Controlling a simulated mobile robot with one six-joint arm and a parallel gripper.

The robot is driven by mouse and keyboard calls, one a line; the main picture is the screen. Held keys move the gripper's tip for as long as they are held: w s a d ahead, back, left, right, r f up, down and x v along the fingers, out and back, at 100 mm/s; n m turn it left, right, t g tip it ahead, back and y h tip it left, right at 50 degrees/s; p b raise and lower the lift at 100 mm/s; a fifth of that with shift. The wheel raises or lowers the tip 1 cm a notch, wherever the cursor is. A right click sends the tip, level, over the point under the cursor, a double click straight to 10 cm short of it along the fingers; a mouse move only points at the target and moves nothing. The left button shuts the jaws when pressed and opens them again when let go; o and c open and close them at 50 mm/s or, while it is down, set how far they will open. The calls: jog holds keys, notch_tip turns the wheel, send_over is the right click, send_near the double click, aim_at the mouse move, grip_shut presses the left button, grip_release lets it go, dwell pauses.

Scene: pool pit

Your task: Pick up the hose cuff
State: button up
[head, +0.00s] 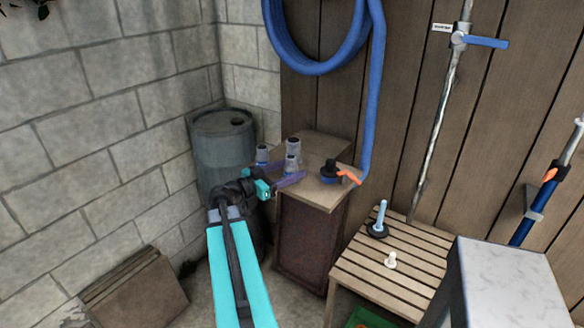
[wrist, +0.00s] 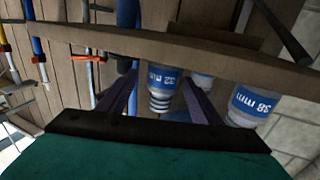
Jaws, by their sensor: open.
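Three grey, translucent hose cuffs with blue labels stand upright on a small wooden cabinet in the head view: a front one (head: 291,166), a back one (head: 293,147) and a left one (head: 262,155). My gripper (head: 294,170) is open, its purple fingers reaching over the cabinet top around or close beside the front cuff. In the wrist view, which looks upside down, a ribbed cuff (wrist: 160,87) appears between the two fingers.
A black fitting with an orange handle (head: 333,173) sits right of the cuffs on the cabinet (head: 318,195). A blue hose (head: 372,100) hangs behind it. A grey barrel (head: 222,150) stands left. A slatted bench (head: 400,262) holds small items at right.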

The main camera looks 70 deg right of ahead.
jog(key=shift+s+d+r+p, duration=0.1)
jog(key=shift+s+d+p, duration=0.15)
jog(key=shift+d+p, duration=0.25)
jog(key=shift+s+d+r+p, duration=0.1)
jog(key=shift+s+d+p, duration=0.1)
jog(key=shift+d+p, duration=0.3)
jog(key=shift+p+x, duration=0.55)
jog(key=shift+x, duration=1)
jog(key=shift+f, duration=0.15)
jog(key=c, duration=1.1)
jog(key=shift+c, duration=0.2)
